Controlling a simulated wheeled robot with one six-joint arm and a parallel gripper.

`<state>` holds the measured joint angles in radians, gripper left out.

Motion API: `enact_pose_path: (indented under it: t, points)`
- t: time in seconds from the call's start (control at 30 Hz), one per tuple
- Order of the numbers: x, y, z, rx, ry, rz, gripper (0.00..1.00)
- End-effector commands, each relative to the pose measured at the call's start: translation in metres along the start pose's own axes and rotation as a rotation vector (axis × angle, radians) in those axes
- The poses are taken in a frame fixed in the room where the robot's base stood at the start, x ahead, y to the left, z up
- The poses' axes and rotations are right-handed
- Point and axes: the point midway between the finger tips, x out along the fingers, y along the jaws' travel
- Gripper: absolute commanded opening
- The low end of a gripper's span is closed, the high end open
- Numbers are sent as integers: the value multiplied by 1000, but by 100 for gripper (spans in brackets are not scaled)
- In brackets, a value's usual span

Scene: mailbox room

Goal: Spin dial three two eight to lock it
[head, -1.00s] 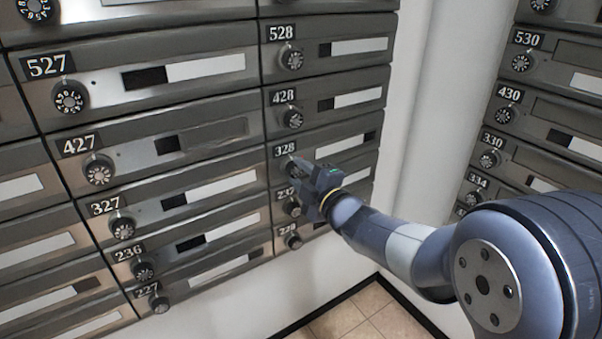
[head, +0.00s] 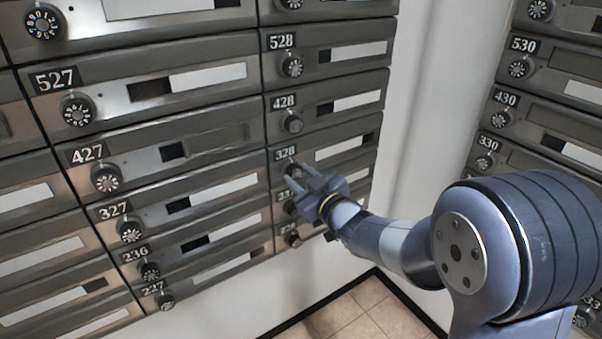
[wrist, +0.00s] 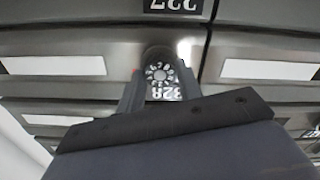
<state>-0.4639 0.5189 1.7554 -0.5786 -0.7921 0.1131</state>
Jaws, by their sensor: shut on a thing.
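The dial of mailbox 328 (head: 295,169) is a small dark knob with pale digits, below the 328 plate (head: 285,154) in the right column of the left bank. My gripper (head: 297,174) reaches it from the lower right, with one finger on either side. The gripper is shut on the dial. I cannot read which digit stands at the mark.
Dial 428 (head: 292,124) is just above, and a partly hidden dial (head: 293,207) is just below. Mailbox 327 (head: 131,231) is to the left. Another bank with mailbox 330 (head: 487,162) is at the right, beyond a white wall (head: 415,110). Tiled floor shows below.

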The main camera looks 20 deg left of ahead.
Motion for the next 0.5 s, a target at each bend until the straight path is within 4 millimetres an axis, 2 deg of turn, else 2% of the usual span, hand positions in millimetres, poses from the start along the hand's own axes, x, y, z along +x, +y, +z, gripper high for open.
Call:
enact_pose_path:
  t: [0.5]
  points:
    - [0,0,-1,490,-3,-1,11]
